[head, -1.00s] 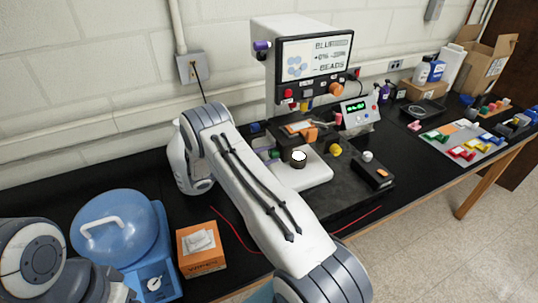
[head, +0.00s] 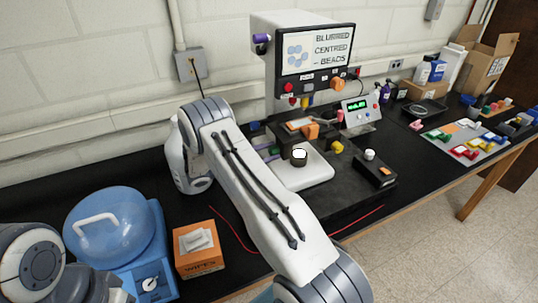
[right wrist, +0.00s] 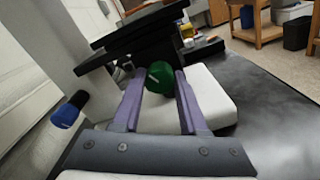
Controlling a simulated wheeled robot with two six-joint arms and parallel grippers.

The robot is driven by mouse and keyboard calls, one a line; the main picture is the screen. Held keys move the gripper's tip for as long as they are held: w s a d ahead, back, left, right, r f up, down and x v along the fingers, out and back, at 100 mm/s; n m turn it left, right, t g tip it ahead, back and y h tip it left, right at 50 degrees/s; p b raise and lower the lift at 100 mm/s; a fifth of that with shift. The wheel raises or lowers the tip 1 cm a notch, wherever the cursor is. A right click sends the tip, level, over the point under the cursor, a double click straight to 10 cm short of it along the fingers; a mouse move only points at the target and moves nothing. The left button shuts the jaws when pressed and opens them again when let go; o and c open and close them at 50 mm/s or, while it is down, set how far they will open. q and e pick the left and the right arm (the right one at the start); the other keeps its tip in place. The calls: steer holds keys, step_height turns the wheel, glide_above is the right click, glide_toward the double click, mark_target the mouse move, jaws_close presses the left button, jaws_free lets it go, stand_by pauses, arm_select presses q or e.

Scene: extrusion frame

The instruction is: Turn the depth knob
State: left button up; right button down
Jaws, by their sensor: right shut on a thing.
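My right gripper shows in the right wrist view (right wrist: 158,105), its two purple fingers closed on either side of a green knob (right wrist: 160,77) with a pale line on its face. The knob sits on the side of the microscope-like instrument, above its white base (right wrist: 215,100). In the head view my right arm reaches to the instrument's left side, and the green knob is a small, partly hidden patch (head: 275,151) there. No label on it is readable. The instrument's screen (head: 315,50) reads "BLURRED CENTRED - BEADS". My left gripper is out of view.
A blue knob (right wrist: 68,110) stands out left of the fingers in the wrist view. An orange tissue box (head: 198,257) and a blue-lidded device (head: 110,230) stand at the left of the black bench. A control box with green digits (head: 360,110) stands right of the instrument.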

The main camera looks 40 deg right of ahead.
steer(key=shift+n, duration=0.8)
steer(key=shift+c, duration=2.2)
jaws_free()
steer(key=b+v, duration=0.5)
steer(key=v, duration=0.5)
steer(key=shift+a, duration=0.25)
steer(key=shift+w, duration=0.15)
